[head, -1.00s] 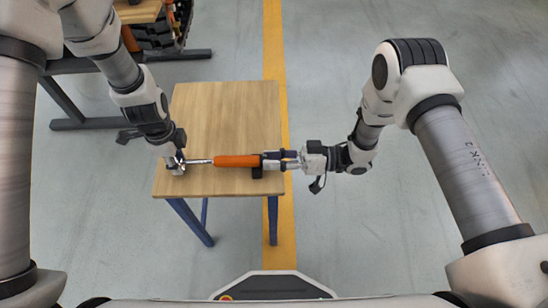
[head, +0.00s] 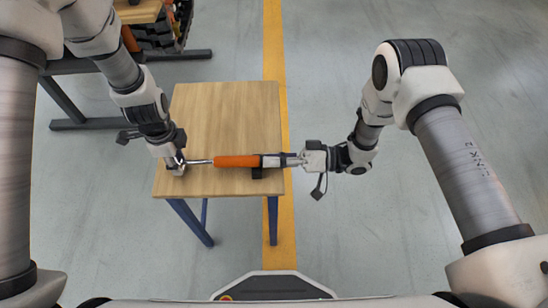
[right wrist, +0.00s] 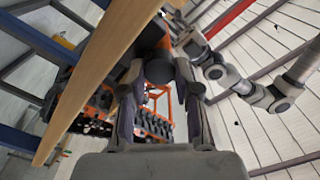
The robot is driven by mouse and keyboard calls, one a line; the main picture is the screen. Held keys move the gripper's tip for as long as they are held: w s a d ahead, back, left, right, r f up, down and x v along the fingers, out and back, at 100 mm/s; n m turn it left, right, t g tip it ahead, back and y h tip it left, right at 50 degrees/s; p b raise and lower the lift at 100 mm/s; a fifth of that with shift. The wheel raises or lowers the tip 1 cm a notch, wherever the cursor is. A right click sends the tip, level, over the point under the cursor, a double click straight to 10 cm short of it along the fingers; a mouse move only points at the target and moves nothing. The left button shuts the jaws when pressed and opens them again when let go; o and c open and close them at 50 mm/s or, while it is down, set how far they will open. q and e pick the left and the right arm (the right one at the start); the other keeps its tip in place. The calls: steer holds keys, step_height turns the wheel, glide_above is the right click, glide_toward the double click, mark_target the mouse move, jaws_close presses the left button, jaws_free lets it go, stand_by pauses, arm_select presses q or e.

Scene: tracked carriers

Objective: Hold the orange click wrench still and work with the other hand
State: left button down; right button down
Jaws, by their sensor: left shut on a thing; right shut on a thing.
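The orange click wrench (head: 237,161) lies level, left to right, near the front edge of the small wooden table (head: 225,115). My left gripper (head: 177,166) is shut on its left end, at the head beside the bare metal shaft. My right gripper (head: 292,160) is shut on its right end, at the table's right edge. In the right wrist view, the wrench's dark round end (right wrist: 159,70) sits between the right fingers (right wrist: 158,95). The head end is mostly hidden by the left gripper.
A black block (head: 266,173) is at the wrench's right part on the table. The back of the tabletop is bare. A yellow floor line (head: 273,40) runs behind the table. Another bench with dark tracked parts (head: 158,38) stands at the back left. The floor to the right is open.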

steer(key=c, duration=0.8)
jaws_free()
steer(key=shift+d, duration=0.1)
steer(key=d, duration=1.2)
steer(key=shift+a, duration=0.1)
arm_select(q)
steer(key=c, duration=0.7)
jaws_free()
